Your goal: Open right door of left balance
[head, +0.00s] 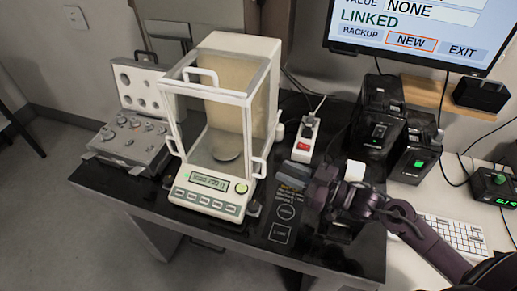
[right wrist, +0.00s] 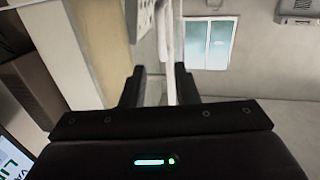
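The left balance (head: 215,196) stands on the dark table, with a white-framed glass draft shield around its pan (head: 225,143). Its right door (head: 262,115) looks shut; a white handle (head: 261,167) sits low near its front edge. My right gripper (head: 294,175) is just right of this handle, fingers towards the balance, with a small apparent gap. In the right wrist view its fingers (right wrist: 158,88) are apart, with a pale upright strip of the balance seen between and beyond them; contact cannot be told. My left gripper is not in view.
An open case of weights (head: 130,140) stands left of the balance. A power strip (head: 306,138) lies behind my right gripper. Black devices (head: 378,120), a keyboard (head: 455,234) and a monitor (head: 425,28) are at the right.

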